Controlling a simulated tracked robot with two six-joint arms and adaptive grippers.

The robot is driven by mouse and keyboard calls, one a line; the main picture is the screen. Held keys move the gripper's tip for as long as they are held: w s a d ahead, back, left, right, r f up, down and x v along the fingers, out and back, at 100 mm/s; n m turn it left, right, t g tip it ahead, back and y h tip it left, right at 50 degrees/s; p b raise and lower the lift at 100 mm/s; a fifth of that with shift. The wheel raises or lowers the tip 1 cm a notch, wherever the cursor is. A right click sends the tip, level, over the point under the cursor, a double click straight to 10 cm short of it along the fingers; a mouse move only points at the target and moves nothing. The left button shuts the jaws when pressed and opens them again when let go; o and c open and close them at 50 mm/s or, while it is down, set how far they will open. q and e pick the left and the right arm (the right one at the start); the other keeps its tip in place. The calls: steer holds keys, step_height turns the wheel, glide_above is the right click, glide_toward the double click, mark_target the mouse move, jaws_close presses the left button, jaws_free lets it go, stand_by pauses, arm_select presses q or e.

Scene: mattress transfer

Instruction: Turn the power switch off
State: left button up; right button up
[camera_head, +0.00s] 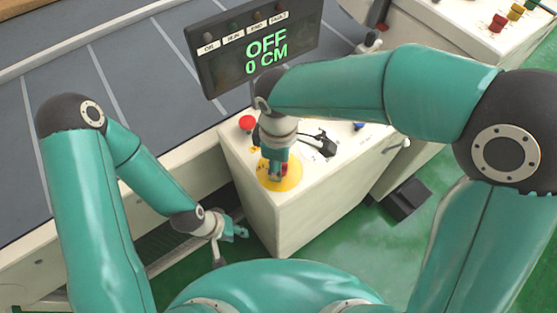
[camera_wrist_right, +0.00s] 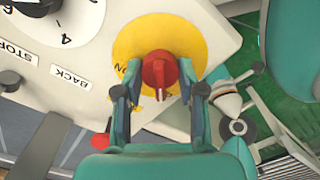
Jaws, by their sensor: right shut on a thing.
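The power switch is a red rotary knob (camera_wrist_right: 160,72) on a round yellow plate (camera_wrist_right: 190,40), seen in the right wrist view. In the head view the yellow plate (camera_head: 291,182) lies on the near corner of the white control box, and the knob is mostly hidden by my gripper. My right gripper (camera_head: 279,174) points down onto the knob; in the right wrist view its fingers (camera_wrist_right: 160,88) stand on both sides of the knob, shut on it. My left gripper (camera_head: 238,231) hangs empty left of the box; its jaws are too small to judge. The display (camera_head: 255,45) reads OFF and 0 CM.
The white control box (camera_head: 300,215) also carries a red button (camera_head: 247,123), a black lever (camera_head: 321,144) and, in the wrist view, a numbered dial (camera_wrist_right: 62,22) with STOP and BACK labels. A grey conveyor belt (camera_head: 130,80) runs behind. Green floor lies at the right.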

steer(key=shift+w+r+n, duration=0.1)
steer(key=shift+n, duration=0.5)
steer(key=o, duration=1.1)
steer(key=shift+o, duration=0.2)
step_height(320, 180, up, 12)
